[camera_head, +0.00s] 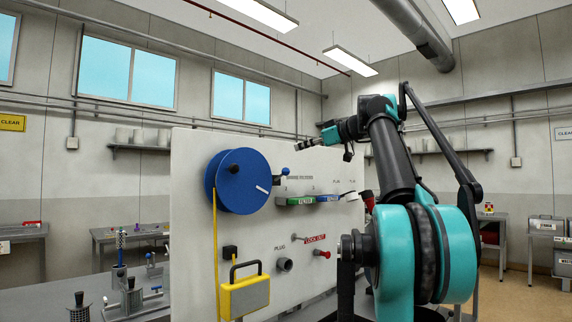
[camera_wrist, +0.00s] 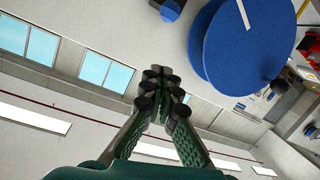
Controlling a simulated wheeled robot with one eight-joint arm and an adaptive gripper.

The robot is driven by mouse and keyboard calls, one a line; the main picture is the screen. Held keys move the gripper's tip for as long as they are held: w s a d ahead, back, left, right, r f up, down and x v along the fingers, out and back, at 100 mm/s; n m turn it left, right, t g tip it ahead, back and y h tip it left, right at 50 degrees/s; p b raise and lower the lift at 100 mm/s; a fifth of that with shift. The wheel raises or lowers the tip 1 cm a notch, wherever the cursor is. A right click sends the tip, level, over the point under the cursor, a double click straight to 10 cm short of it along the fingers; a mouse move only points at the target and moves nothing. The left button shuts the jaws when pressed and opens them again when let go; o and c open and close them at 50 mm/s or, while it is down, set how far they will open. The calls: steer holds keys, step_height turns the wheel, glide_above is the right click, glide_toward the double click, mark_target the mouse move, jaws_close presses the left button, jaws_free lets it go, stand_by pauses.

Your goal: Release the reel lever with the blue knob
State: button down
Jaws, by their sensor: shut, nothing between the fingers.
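The reel (camera_head: 238,180) is a large blue disc on the upper left of the white panel, and it fills the upper right of the wrist view (camera_wrist: 245,50). The lever's blue knob (camera_head: 285,171) sits just right of the reel, on a dark mount. A blue knob also shows at the top edge of the wrist view (camera_wrist: 170,11), partly cut off. My gripper (camera_head: 299,145) is above and slightly right of the knob in the head view. Its fingertips (camera_wrist: 163,88) are together in the wrist view, with nothing between them and apart from the knob.
A yellow strap (camera_head: 216,250) hangs from the reel beside a yellow box with a black handle (camera_head: 245,293). Green and blue blocks (camera_head: 295,201), a red lock-out part (camera_head: 322,254) and a grey plug socket (camera_head: 284,264) stick out of the panel.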

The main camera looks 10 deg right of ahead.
steer(key=shift+w+a, duration=0.1)
glide_above(286, 169)
steer(key=a, duration=0.2)
step_height(286, 169, down, 2)
steer(key=shift+w+d+f, duration=0.15)
steer(key=shift+d+f, duration=0.55)
steer(key=shift+f, duration=0.2)
steer(key=shift+d+f, duration=0.35)
steer(key=shift+f, duration=0.4)
